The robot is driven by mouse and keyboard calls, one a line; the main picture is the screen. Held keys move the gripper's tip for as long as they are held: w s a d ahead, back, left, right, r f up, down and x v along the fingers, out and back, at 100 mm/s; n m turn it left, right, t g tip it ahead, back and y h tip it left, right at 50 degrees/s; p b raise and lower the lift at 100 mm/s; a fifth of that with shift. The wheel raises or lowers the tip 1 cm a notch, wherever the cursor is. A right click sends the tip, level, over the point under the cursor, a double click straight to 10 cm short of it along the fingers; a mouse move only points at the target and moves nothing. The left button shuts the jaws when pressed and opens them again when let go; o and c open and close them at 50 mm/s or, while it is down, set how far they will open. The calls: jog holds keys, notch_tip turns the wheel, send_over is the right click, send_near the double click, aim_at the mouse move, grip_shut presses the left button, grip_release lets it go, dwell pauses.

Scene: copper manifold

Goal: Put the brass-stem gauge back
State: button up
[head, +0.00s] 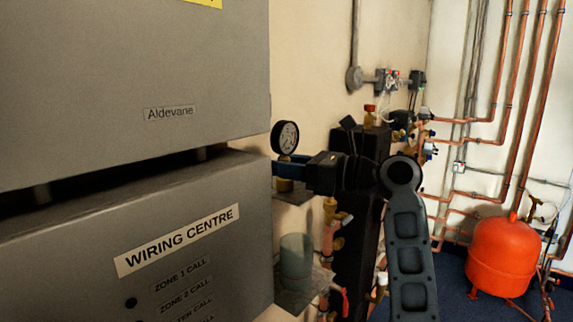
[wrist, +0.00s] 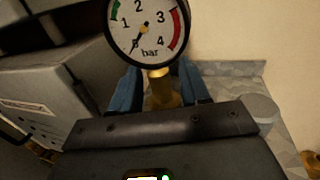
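The brass-stem gauge (head: 285,137) has a round white dial with a black rim and stands upright at my gripper in the head view. In the wrist view its dial (wrist: 147,30) is marked in bar, with green and red bands, and its top is cut off. My gripper (head: 284,170) has blue fingers. In the wrist view the fingers (wrist: 160,88) lie on both sides of the brass stem and appear closed on it. A little brass shows below the fingers in the head view. I cannot tell which fitting belongs to the gauge.
The grey wiring centre box (head: 150,240) stands close to the left of my gripper. A grey shelf with a cup-like cylinder (head: 296,256) on it is below. Brass and copper pipework (head: 331,210) is just right of it. A red vessel (head: 502,255) stands far right.

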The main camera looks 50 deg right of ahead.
jog(key=shift+o, duration=0.5)
jog(key=shift+r, duration=0.1)
jog(key=shift+s+r, duration=0.1)
jog(key=b+v, duration=0.1)
jog(key=v, duration=1)
jog(key=shift+s+d, duration=0.15)
jog(key=shift+s, duration=0.25)
